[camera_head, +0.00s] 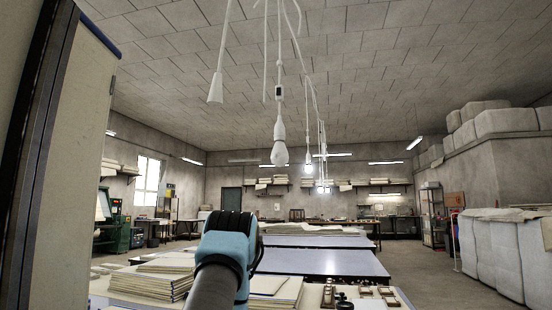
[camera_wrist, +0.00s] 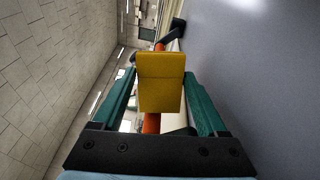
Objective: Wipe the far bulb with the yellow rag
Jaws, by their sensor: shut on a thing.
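The yellow rag (camera_wrist: 160,85) shows in the wrist view as a folded, block-like piece between the two green fingers of my gripper (camera_wrist: 161,74). The gripper is shut on it. Orange parts show above and below the rag, partly hidden by it. In the head view a near bulb (camera_head: 279,153) hangs from a white cord. A farther bulb (camera_head: 308,157) hangs behind it to the right, small and lit. More small hanging fittings show beyond. My gripper and the rag are not seen in the head view; only my blue and black arm shows, below the bulbs.
A white cone-ended cord (camera_head: 215,88) hangs left of the near bulb. Stacks of folded cloth (camera_head: 155,283) lie on the table below. Long blue-grey tabletops (camera_head: 325,262) run away behind my arm. A tall pale panel (camera_head: 70,170) blocks the left side. Wrapped bales (camera_head: 490,250) stand right.

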